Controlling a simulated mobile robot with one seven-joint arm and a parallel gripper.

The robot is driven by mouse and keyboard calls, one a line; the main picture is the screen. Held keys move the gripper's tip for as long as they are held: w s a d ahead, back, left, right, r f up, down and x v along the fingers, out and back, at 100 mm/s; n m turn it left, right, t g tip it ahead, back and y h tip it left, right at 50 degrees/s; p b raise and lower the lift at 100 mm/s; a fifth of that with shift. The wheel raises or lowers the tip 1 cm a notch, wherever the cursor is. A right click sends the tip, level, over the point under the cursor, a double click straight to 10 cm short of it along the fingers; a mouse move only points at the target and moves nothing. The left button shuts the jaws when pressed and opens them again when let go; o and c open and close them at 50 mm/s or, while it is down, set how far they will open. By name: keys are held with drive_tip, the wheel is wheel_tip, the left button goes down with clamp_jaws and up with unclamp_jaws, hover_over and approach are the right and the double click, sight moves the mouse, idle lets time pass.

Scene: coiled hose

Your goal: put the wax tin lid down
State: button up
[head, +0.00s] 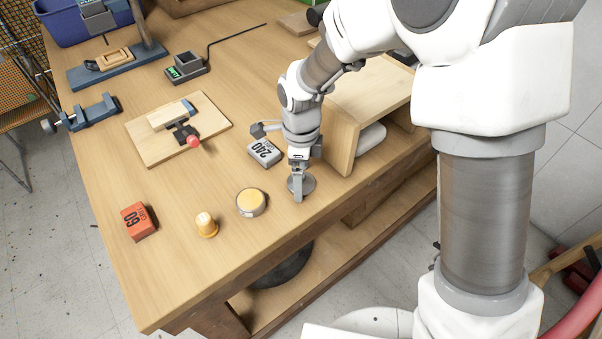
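The wax tin lid (309,184) is a flat dark grey disc near the front edge of the wooden workbench. My gripper (298,188) points straight down over it and is shut on it. One finger shows at the near rim; the other is hidden behind. I cannot tell whether the lid touches the bench top or is slightly above it. The open wax tin (251,202), round with yellow wax inside, stands on the bench to the left of my gripper.
An orange 60 grit block (138,221) and a small yellow-orange knob-shaped piece (206,225) sit further left. A grey 240 block (264,152) lies behind my gripper. An open wooden box (345,140) stands close on the right. Bare bench lies in front of the clamping board (150,150).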

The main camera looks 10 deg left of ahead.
wheel_tip(320, 180, up, 12)
drive_tip(key=p, duration=0.1)
drive_tip(key=s+d+r+n+t, duration=0.35)
drive_tip(key=d+r+n, duration=0.45)
drive_tip(key=d, duration=0.5)
drive_tip(key=s+d+r+n+t, duration=0.2)
drive_tip(key=s+d+r+n, duration=0.1)
drive_tip(key=s+d+n, duration=0.6)
drive_tip(key=shift+s+d+r, duration=0.15)
drive_tip(key=shift+s+d, duration=0.5)
drive_tip(key=shift+d, duration=0.15)
